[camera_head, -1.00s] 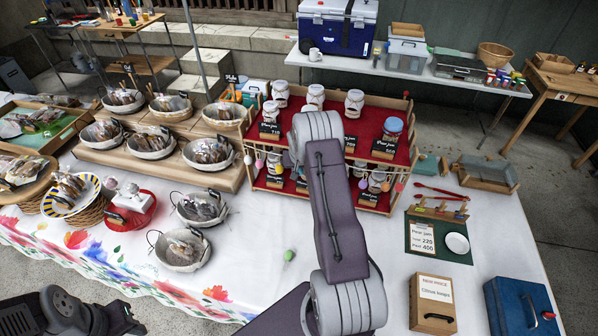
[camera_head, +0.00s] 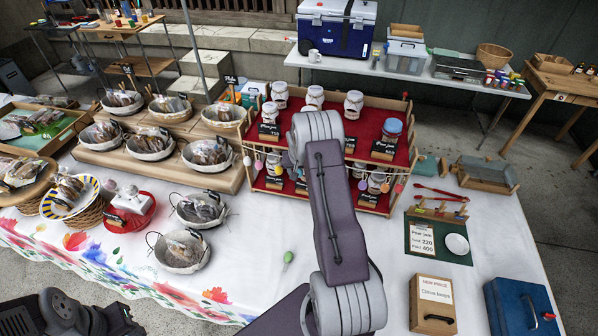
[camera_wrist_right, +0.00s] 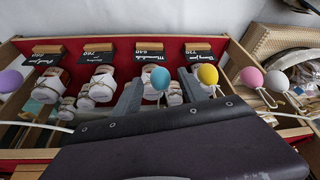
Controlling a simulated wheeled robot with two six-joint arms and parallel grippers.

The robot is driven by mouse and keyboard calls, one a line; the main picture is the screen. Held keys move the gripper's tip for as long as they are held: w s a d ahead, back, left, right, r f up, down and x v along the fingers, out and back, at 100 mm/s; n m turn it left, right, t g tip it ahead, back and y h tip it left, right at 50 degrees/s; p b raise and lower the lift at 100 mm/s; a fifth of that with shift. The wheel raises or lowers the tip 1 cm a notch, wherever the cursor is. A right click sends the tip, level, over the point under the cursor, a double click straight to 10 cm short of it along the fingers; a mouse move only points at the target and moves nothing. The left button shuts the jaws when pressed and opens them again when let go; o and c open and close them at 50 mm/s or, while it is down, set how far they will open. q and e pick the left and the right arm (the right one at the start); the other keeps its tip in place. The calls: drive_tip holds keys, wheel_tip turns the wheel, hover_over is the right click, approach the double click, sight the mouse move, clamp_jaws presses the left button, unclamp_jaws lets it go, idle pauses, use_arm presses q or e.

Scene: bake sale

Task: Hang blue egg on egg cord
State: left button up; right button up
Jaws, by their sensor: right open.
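The blue egg (camera_wrist_right: 160,78) shows in the right wrist view, which is upside down. It sits between the two grey fingers of my right gripper (camera_wrist_right: 157,90), which stand apart with gaps beside it. Its loop runs toward the white egg cord (camera_wrist_right: 35,122); my gripper hides where they meet. A yellow egg (camera_wrist_right: 207,74) and pink eggs (camera_wrist_right: 251,77) hang on the same cord. In the head view my right arm covers the gripper and the middle of the shelf front. My left arm shows at the lower left, its fingers out of sight.
The red jam shelf (camera_head: 290,112) holds jars and price cards. A green egg (camera_head: 288,257) lies on the white tablecloth (camera_head: 255,215). Baskets (camera_head: 182,250) stand left; a box (camera_head: 432,305) and a blue case (camera_head: 520,305) stand right.

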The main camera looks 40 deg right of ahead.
drive_tip(key=b+v, duration=0.1)
drive_tip(key=v, duration=0.7)
drive_tip(key=shift+r+b, duration=0.2)
drive_tip(key=shift+b, duration=0.15)
